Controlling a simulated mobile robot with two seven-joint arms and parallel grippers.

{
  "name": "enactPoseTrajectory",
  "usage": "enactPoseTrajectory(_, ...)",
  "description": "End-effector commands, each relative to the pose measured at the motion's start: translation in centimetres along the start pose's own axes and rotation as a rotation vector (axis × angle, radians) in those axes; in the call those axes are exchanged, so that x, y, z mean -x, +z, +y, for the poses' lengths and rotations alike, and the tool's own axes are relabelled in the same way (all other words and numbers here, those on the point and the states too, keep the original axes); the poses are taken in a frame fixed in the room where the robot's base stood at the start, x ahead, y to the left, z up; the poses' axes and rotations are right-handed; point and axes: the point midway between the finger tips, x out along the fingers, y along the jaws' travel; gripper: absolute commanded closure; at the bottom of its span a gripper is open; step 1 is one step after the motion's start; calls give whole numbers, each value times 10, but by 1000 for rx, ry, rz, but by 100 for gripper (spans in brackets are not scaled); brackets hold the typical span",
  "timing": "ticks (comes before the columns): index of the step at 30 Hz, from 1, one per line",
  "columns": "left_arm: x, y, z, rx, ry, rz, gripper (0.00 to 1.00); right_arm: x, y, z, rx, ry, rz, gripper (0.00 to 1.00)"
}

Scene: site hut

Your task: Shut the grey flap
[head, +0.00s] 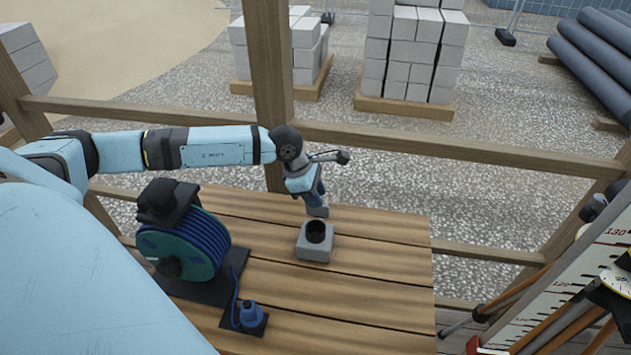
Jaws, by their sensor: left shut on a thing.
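A small grey box (314,254) with a round black opening in its top stands on the wooden boards in the middle of the head view. The grey flap (318,212) shows as a small light-grey piece just behind and above the box, raised off the opening. My left gripper (316,202) reaches down from above behind the box and is shut on the flap. Its fingertips are small and partly hidden, so the exact hold is hard to see. My right gripper is not in view.
A blue hose reel (180,246) and a small blue fitting (249,314) stand left of the box on the wooden table (370,290). A measuring staff (570,290) and tripod legs are at the right. Wooden rails and a post (268,70) stand behind. Boards right of the box are clear.

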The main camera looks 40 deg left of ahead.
Motion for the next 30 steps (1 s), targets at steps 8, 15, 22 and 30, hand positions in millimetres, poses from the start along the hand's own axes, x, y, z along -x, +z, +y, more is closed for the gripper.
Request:
enactPoseTrajectory(8,-5,-3,-5,3,-14,6,66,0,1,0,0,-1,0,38)
enactPoseTrajectory(15,-3,-2,-3,2,-8,4,57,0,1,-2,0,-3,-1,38)
enactPoseTrajectory(22,9,4,0,1,-3,1,57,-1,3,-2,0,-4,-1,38)
enactPoseTrajectory(30,63,26,4,0,-2,2,57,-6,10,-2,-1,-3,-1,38)
